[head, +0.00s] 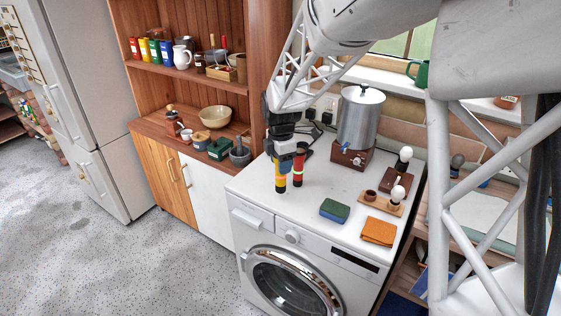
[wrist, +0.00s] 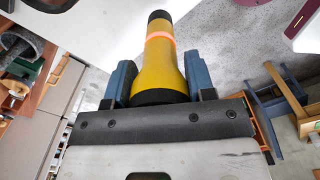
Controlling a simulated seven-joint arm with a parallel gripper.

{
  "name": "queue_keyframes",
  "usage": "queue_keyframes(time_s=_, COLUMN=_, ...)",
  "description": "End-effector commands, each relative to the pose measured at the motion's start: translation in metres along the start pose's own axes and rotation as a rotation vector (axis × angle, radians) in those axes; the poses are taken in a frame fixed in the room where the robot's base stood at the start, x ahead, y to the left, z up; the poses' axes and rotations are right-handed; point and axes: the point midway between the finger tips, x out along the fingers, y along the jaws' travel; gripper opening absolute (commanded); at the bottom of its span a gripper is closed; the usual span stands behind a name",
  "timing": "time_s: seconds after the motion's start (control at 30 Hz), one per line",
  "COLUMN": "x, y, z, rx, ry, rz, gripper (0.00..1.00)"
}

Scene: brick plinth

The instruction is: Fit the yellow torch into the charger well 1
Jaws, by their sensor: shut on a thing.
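The yellow torch (head: 281,181) hangs upright below my gripper (head: 284,158), over the left part of the white washing machine top. I cannot tell whether its lower end touches the top. In the wrist view the torch (wrist: 163,62), with black ends and an orange-pink band, sits between the blue fingers of my gripper (wrist: 161,82), which are shut on it. A red torch (head: 299,164) stands close to its right. A wooden board (head: 384,205) at the right carries a small brown round holder (head: 370,195) and a white bulb (head: 397,193). I cannot tell which part is charger well 1.
On the washing machine top (head: 315,190) are a green-and-blue sponge (head: 335,210), an orange cloth (head: 378,231) and a metal urn (head: 359,118) on a wooden base. Another bulb (head: 404,156) stands behind the board. Bare top lies between the torch and sponge.

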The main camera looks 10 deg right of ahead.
Motion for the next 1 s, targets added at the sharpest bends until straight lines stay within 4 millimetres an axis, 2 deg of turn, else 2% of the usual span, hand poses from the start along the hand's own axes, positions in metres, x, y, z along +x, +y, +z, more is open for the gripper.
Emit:
queue_keyframes(time_s=0.4, x=-0.001, y=0.001, z=0.0, rx=0.0, ry=0.0, rz=0.001, gripper=0.07)
queue_keyframes(time_s=0.57, x=-0.003, y=0.007, z=0.003, rx=0.0, ry=0.0, rz=0.001, gripper=0.07)
queue_keyframes(time_s=0.77, x=-0.009, y=0.029, z=0.011, rx=0.001, ry=0.0, rz=0.002, gripper=0.07)
queue_keyframes(time_s=1.0, x=-0.022, y=0.074, z=0.03, rx=0.001, ry=0.0, rz=0.0, gripper=0.07)
